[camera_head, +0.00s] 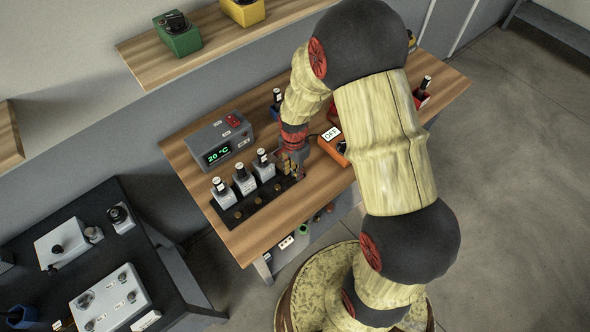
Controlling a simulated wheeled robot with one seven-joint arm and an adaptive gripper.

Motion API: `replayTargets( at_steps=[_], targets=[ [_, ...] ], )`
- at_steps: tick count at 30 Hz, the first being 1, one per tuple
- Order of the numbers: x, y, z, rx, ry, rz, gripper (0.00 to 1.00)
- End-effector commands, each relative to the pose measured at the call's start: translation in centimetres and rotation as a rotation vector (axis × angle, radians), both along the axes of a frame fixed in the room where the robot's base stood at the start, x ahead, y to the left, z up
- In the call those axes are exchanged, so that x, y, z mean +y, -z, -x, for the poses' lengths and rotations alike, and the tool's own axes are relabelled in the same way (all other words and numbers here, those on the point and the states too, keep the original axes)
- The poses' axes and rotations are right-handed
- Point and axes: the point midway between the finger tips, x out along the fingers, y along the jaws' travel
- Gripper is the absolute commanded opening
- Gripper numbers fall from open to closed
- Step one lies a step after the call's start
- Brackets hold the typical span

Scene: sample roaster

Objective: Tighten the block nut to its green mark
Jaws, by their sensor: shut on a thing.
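My gripper (293,170) points down at the right end of a black block (271,200) on the wooden table. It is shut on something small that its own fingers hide. I cannot make out the block nut or its green mark, and I cannot tell whether the fingers are on the nut. Grey-white bottles with dark caps (223,195) stand in a row along the back of the block. Several round brown spots show along its front side.
A grey box (220,142) reading "20 °C" stands behind the bottles. An orange box (333,147) with an "OFF" sign is right of my gripper. A shelf (190,56) hangs above at the back. A dark bench (90,235) with white boxes stands at left. The table's front left corner is clear.

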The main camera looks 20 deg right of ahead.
Motion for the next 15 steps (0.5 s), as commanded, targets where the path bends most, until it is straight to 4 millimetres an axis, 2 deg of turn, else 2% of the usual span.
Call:
replayTargets(
  at_steps=[1, 15],
  targets=[
    [0.18, -0.41, -0.94, -0.022, 0.009, -0.001, 0.01],
    [0.12, -0.67, -1.29, -0.029, 0.031, 0.0, 0.01]
  ],
)
